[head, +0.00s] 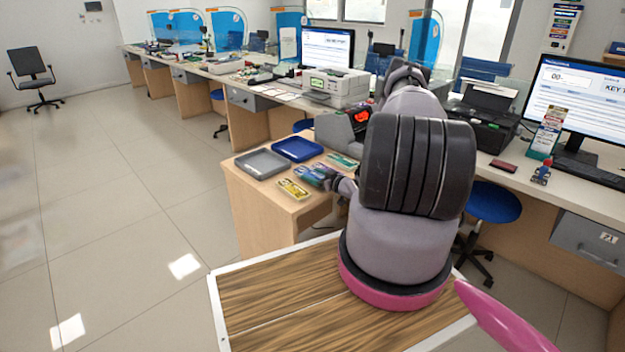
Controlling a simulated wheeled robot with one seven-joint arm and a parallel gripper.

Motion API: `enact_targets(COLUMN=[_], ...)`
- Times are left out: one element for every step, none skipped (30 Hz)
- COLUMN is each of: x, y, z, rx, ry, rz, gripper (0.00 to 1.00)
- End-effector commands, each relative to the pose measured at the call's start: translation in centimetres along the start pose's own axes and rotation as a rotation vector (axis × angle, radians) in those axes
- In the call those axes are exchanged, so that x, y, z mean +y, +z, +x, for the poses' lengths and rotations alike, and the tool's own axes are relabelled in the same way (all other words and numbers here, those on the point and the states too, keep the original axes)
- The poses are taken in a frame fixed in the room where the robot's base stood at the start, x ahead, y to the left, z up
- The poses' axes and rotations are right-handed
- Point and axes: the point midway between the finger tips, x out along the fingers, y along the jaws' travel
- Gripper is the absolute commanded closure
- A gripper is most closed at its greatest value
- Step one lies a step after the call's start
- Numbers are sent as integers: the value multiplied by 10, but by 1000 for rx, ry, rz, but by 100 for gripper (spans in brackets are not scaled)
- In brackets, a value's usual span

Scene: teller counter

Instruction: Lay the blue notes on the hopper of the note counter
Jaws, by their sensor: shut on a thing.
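The blue notes (306,172) are at the front part of the wooden side counter, between the yellow notes and the green notes. My gripper (324,179) is at their right end and shut on them. Whether they are lifted off the surface is too small to tell. The note counter (338,128) is the grey machine with a red lit display, behind the notes. My arm covers its right side, and its hopper cannot be made out clearly.
A grey tray (262,164) and a blue tray (297,149) lie left of and behind the notes. Yellow notes (293,189) lie near the front edge, green notes (342,160) to the right. A white printer (338,86) stands farther back. Open floor is at left.

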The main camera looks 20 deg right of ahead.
Motion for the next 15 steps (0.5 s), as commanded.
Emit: enact_targets(x=[1, 1, 1, 1, 1, 1, 1, 0, 0, 0, 0, 0, 0, 0, 0], y=[-12, -18, -26, -33, -39, -47, -52, -58, -64, -69, -72, -76, -79, -81, -83], z=[-2, -2, -4, -5, -6, -7, -8, -9, -10, -10, -11, -12, -12, -12, -12], rx=[2, 2, 3, 3, 3, 2, 2, 2, 2, 2, 2, 1, 1, 1, 0], ry=[1, 0, 0, 0, 0, 0, 0, 0, 0, 0, 0, 0, 0, 0, -1], rz=[-1, -1, -1, -2, -2, -2, -2, -2, -2, -2, -1, -1, -1, -1, -1], gripper=[80, 80, 80, 80, 80, 80, 80, 80, 80, 80, 80, 80, 80, 80, 80])
